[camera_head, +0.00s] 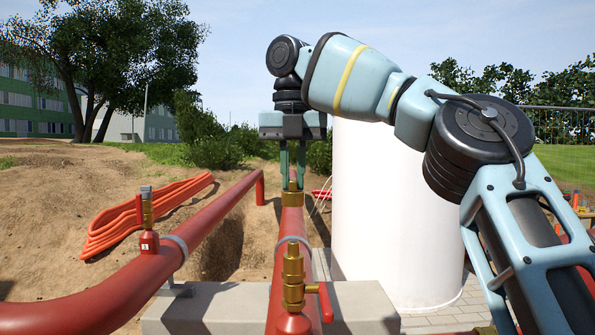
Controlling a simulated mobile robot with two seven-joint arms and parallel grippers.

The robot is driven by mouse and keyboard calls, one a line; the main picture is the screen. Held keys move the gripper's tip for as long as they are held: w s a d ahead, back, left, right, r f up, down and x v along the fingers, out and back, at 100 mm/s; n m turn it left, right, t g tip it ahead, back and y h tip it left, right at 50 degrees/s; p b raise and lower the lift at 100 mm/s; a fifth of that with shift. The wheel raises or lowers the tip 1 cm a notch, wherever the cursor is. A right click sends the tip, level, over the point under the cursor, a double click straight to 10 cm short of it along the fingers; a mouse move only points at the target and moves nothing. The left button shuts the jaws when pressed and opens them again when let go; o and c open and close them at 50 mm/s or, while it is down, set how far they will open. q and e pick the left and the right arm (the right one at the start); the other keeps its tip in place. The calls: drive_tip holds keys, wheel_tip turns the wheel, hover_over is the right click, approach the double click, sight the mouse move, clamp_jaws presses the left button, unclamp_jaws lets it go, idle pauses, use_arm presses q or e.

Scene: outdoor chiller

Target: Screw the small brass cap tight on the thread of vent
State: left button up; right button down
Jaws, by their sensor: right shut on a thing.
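My right gripper (292,170) points straight down above the middle red pipe, with its fingers close together. It is shut on a small brass piece (292,185), which looks like the cap and is mostly hidden between the fingertips. A brass vent valve (293,275) with a red lever stands upright nearer to me on the same pipe. Another brass valve (147,212) with a grey top stands on the left pipe, above a small label. My left gripper is not in view.
The left red pipe (205,235) runs back beside the middle one. A concrete block (215,308) lies beneath the pipes. A large white cylinder (395,220) stands close to the right of the gripper. Orange-red hoses (140,215) lie on the dirt at left.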

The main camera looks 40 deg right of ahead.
drive_tip(key=shift+d+r, duration=0.1)
drive_tip(key=shift+r, duration=0.1)
drive_tip(key=shift+s, duration=0.1)
drive_tip(key=shift+a, duration=0.2)
drive_tip(key=shift+d, duration=0.1)
drive_tip(key=shift+f, duration=2.85)
drive_tip(key=shift+f, duration=1.2)
